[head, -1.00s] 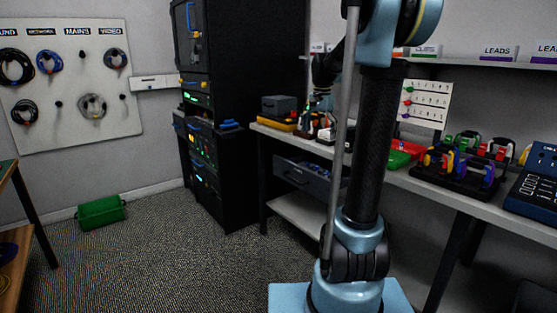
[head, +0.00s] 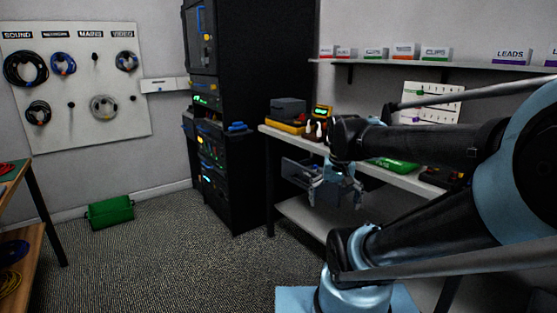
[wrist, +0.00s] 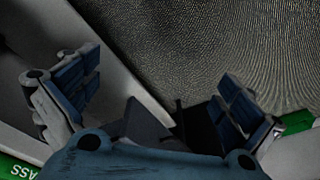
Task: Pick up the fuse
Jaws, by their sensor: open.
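I cannot make out a fuse in either view. My gripper (head: 337,192) hangs at the front edge of the workbench, beside the drawer under it, with its fingers pointing down. In the wrist view my gripper (wrist: 158,95) shows its two blue-padded fingers spread wide with nothing between the pads. A dark grey shape lies below and between the fingers; I cannot tell what it is.
The workbench (head: 400,181) carries a grey-and-yellow case (head: 287,115) and a green tray (head: 394,163). A drawer (head: 297,170) is under the bench. A black rack (head: 247,100) stands left of it. A green box (head: 110,212) lies on open carpet.

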